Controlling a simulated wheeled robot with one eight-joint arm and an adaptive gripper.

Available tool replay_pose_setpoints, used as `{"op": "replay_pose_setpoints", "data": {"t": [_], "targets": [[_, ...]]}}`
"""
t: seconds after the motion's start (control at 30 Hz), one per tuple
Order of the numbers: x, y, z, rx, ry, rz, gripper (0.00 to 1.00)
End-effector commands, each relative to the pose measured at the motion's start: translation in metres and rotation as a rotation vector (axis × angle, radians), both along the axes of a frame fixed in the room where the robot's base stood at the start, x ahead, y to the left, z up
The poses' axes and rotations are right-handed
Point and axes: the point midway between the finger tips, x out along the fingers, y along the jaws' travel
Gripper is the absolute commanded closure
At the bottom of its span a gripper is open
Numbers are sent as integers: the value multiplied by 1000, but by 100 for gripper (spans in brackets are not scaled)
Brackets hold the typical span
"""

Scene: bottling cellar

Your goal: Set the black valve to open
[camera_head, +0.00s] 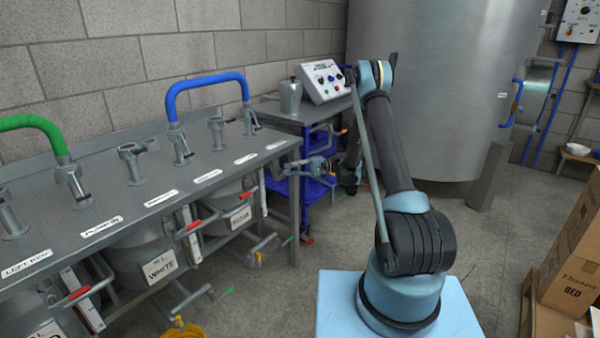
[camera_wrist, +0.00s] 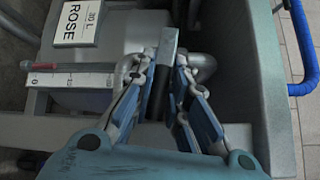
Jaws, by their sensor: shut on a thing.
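The black valve's lever is in the wrist view, a flat grey metal arm with a black grip (camera_wrist: 157,88). It runs nearly up and down in the picture, in front of a bent grey pipe by the rose tank. My gripper (camera_wrist: 161,72) has its two fingers closed about the lever, one on each side, and they cover part of it. In the head view my gripper (camera_head: 293,164) is at the right end of the steel bench, below its top. The valve cannot be made out there.
The rose tank bears a label (camera_wrist: 78,22); beside it is a red-handled lever (camera_wrist: 45,67) over a scale strip. The steel bench (camera_head: 130,190) carries several taps. A blue cart (camera_head: 300,188) and large steel tank (camera_head: 440,90) stand behind. Boxes (camera_head: 572,262) stand at right.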

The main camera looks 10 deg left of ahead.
Motion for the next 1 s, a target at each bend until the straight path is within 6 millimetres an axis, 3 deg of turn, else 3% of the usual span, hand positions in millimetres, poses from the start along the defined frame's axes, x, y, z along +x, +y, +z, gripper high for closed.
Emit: {"op": "replay_pose_setpoints", "data": {"t": [0.2, 0.23, 0.3, 0.73, 1.0], "targets": [[0, -10, -1, -3, -1, -3, 100], [0, -11, -1, -3, -1, -4, 78], [1, -12, -1, -2, -1, -7, 66], [5, -20, 0, -1, -1, -13, 66], [16, -62, 1, -1, -1, -15, 66]]}}
